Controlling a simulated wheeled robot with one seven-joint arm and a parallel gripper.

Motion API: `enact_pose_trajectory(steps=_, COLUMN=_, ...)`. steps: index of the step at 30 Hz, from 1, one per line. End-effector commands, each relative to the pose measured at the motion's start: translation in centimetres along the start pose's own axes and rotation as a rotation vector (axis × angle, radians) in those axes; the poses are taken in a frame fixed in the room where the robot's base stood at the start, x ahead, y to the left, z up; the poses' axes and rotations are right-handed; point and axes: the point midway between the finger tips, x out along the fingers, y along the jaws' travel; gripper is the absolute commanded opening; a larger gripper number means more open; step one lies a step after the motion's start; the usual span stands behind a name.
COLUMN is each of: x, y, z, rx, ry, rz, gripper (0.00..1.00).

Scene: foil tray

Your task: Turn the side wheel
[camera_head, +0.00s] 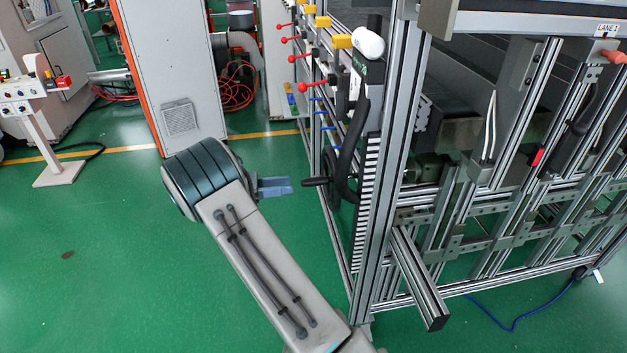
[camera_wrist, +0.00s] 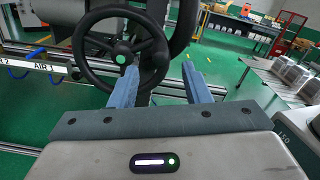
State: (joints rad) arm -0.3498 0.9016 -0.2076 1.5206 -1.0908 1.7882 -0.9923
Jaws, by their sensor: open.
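The side wheel (camera_wrist: 83,52) is a black spoked handwheel with a green dot at its hub, at the upper left in the wrist view. In the head view its dark handle (camera_head: 316,182) sticks out to the left from the side of the metal frame. My gripper (camera_wrist: 160,67) is open, its two blue fingers apart, with the wheel's right side beyond and between the fingertips. In the head view my gripper (camera_head: 290,186) points right at the handle, level with it, with a small gap before it. I see nothing held.
The aluminium-profile machine frame (camera_head: 392,150) stands right of the gripper. Red-knobbed levers (camera_head: 304,88) line its side above the wheel. A profile beam (camera_head: 420,280) juts out low at the front.

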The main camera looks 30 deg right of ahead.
Motion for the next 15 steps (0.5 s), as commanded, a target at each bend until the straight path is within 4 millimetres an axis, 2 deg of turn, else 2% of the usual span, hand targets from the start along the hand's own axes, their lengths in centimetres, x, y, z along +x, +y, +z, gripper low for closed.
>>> enact_pose_trajectory(steps=1, x=1.3, y=-0.1, z=0.3, rx=-0.002, ry=0.000, rz=-0.004, gripper=0.43)
enact_pose_trajectory(steps=6, x=4.8, y=-0.1, z=0.2, rx=-0.002, ry=0.001, rz=-0.001, gripper=0.43)
enact_pose_trajectory(steps=12, x=7.5, y=-0.1, z=0.1, rx=-0.001, ry=0.001, rz=0.000, gripper=0.43)
enact_pose_trajectory(steps=15, x=8.2, y=0.0, z=0.1, rx=0.000, ry=0.002, rz=0.001, gripper=0.43)
